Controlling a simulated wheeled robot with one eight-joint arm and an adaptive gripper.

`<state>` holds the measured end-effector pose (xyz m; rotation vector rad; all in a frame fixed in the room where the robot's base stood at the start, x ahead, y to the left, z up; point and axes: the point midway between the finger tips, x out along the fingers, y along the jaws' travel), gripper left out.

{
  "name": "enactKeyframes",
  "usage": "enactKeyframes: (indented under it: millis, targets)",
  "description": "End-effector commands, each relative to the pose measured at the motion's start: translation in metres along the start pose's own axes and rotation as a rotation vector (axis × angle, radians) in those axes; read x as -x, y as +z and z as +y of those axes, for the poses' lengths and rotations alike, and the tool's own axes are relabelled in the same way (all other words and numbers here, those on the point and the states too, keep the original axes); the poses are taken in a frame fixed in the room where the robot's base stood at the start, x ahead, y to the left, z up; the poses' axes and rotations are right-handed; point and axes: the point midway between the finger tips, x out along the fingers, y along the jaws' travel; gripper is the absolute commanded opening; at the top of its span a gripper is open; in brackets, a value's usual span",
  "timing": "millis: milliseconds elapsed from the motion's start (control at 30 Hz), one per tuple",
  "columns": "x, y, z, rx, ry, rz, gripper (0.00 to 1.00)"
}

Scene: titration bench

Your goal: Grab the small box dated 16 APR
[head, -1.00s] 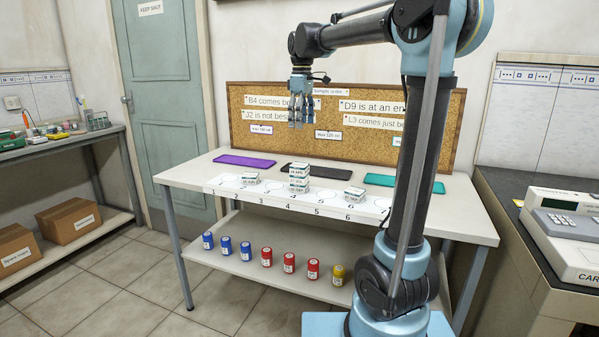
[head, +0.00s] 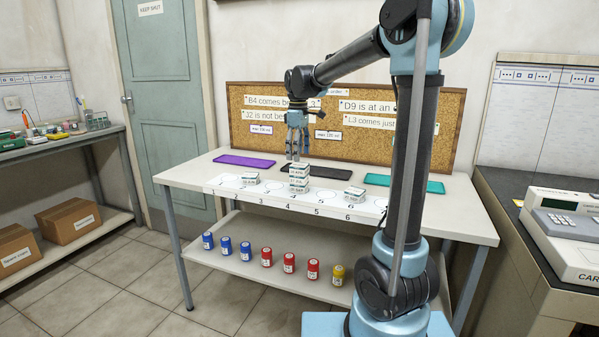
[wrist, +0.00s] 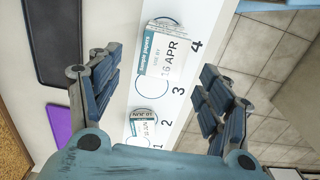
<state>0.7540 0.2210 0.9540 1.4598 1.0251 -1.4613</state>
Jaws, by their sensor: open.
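A stack of small white boxes stands on the numbered white strip of the table. Its top box (head: 299,168) has a label reading 16 APR in the wrist view (wrist: 165,52), where it lies beyond the fingertips near number 4. Boxes under it (head: 298,188) show in the head view. My gripper (head: 297,157) points down just above the stack, its fingers apart and empty.
One small box (head: 250,179) stands at place 2, also in the wrist view (wrist: 143,124); another (head: 354,193) stands near place 6. Purple (head: 244,161), black (head: 288,169) and teal (head: 404,184) mats lie behind. A corkboard (head: 345,150) with notes stands at the back.

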Motion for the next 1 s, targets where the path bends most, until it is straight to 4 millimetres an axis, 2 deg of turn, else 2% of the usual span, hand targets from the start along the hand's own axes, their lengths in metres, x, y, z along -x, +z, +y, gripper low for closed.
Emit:
enactKeyframes:
  millis: [167,500,800,867,1000]
  targets:
    - [-0.010,0.001,0.000,0.000,0.000,0.000,0.72]
    - [-0.050,0.006,-0.002,0.000,0.000,0.000,0.72]
    - [-0.054,0.006,-0.002,0.000,0.000,0.000,0.72]
    - [-0.054,0.006,-0.002,0.000,0.000,0.000,0.60]
    - [-0.054,0.006,-0.002,0.000,0.000,0.000,0.29]
